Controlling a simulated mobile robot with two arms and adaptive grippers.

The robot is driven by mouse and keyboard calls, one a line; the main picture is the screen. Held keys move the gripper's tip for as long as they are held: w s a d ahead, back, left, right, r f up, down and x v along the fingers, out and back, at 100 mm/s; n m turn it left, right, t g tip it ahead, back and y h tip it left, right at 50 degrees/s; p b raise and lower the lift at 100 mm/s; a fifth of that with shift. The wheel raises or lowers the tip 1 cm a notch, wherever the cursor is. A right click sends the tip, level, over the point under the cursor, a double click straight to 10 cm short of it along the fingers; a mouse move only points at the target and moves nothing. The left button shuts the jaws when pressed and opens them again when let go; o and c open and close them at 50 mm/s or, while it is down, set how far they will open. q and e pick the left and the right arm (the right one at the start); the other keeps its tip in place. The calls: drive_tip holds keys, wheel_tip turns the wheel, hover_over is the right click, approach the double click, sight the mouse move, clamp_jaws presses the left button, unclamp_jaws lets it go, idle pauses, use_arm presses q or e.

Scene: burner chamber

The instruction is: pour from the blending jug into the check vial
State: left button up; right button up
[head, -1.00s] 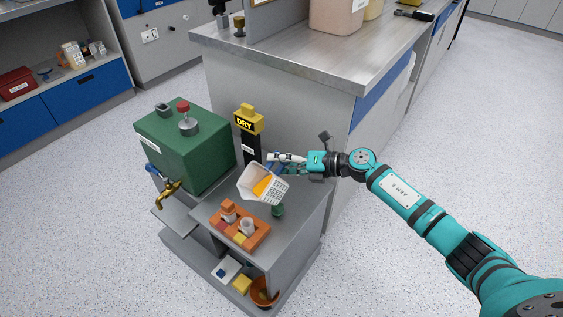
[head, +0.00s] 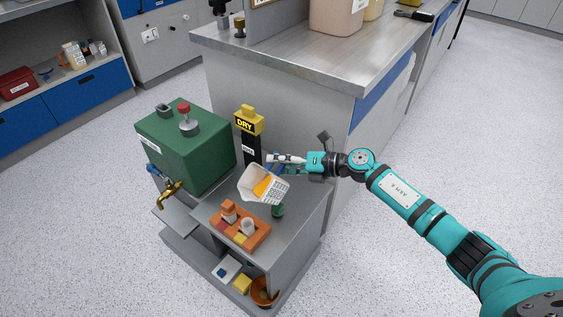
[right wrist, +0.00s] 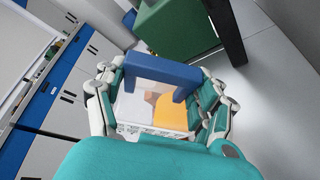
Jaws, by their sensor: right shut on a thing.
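The blending jug (head: 264,187) is white, with orange contents and a blue handle (right wrist: 162,73). It hangs tilted above the small grey stand. My right gripper (head: 284,165) is shut on the jug's handle; the wrist view shows its fingers on both sides of the blue handle. An orange rack (head: 257,243) sits on the stand below and left of the jug. It holds an orange-and-white container (head: 228,211) and a whitish cup-like vessel (head: 247,227). I cannot tell which is the check vial. No stream from the jug is visible. My left gripper is not in view.
A green tank (head: 185,150) with a brass tap (head: 169,192) stands left of the jug. A post marked DRY (head: 249,122) rises behind it. A copper bowl (head: 263,293) sits on the lower shelf.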

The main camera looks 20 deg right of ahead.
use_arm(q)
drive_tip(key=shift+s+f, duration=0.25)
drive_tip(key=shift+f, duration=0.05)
use_arm(e)
drive_tip(key=shift+r, duration=0.1)
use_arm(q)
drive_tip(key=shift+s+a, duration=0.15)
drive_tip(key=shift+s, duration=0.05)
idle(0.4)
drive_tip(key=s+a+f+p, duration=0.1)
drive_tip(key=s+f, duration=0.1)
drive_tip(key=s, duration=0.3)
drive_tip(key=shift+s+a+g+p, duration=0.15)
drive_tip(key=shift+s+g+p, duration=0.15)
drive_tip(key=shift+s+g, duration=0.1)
use_arm(e)
drive_tip(key=shift+s+a+r+n+h, duration=0.1)
drive_tip(key=shift+a+r+n+h, duration=0.1)
drive_tip(key=shift+n+h, duration=0.1)
idle(0.4)
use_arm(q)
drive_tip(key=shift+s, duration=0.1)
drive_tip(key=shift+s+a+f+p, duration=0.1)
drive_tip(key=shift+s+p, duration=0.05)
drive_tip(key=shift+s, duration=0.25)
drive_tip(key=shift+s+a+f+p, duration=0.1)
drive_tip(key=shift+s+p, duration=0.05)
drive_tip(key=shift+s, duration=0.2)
use_arm(e)
drive_tip(key=shift+r, duration=0.1)
